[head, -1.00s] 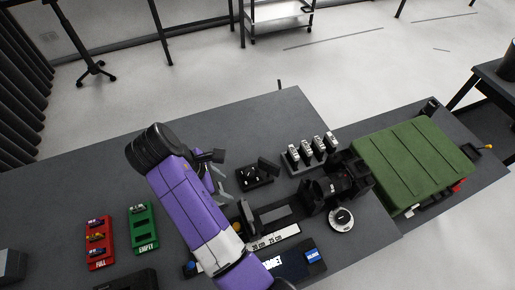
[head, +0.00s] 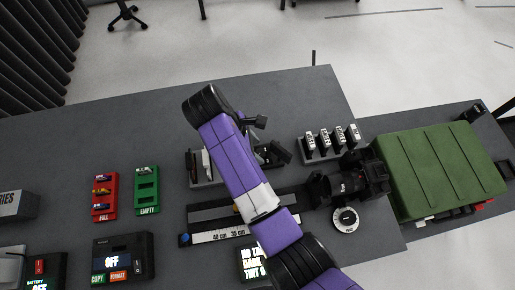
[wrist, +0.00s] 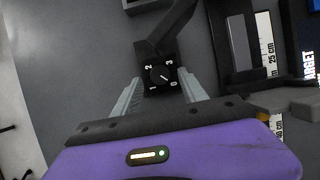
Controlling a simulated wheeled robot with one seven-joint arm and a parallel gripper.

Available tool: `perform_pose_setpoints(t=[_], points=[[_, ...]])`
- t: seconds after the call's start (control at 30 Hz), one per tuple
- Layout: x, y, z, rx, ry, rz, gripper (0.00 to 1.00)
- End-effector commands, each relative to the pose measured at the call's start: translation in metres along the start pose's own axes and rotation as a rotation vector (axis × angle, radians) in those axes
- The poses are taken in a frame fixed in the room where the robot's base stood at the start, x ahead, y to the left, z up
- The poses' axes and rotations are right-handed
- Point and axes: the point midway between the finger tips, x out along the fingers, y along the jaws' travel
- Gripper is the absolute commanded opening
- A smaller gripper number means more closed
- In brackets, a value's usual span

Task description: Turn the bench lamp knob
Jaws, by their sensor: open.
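The bench lamp knob (wrist: 161,74) is a small black dial in the wrist view, on a black base marked 0 to 3. Its pointer slants toward the lower right, near the 0. The dark lamp arm (wrist: 175,25) rises from the base toward the top of that view. My gripper (wrist: 160,80) is open, with one pale finger on each side of the knob base. I cannot tell whether the fingers touch it. In the head view the lamp (head: 281,152) shows partly behind my purple arm, which hides the knob and most of the gripper.
A rail with a centimetre scale (head: 210,237) lies below the lamp in the head view. A camera (head: 368,178), a white dial (head: 345,219) and a rack of small upright items (head: 322,154) stand to the right. The rear desk surface (head: 140,117) is clear.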

Motion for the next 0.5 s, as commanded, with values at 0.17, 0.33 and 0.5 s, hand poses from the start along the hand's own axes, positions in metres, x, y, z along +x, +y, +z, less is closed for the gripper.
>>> perform_pose_setpoints(t=[0.17,0.33,0.5], points=[[0.014,0.0,0.0,0.0,0.0,0.0,0.5],[0.018,0.0,0.0,0.0,0.0,0.0,0.5],[0.018,0.0,0.0,0.0,0.0,0.0,0.5]])
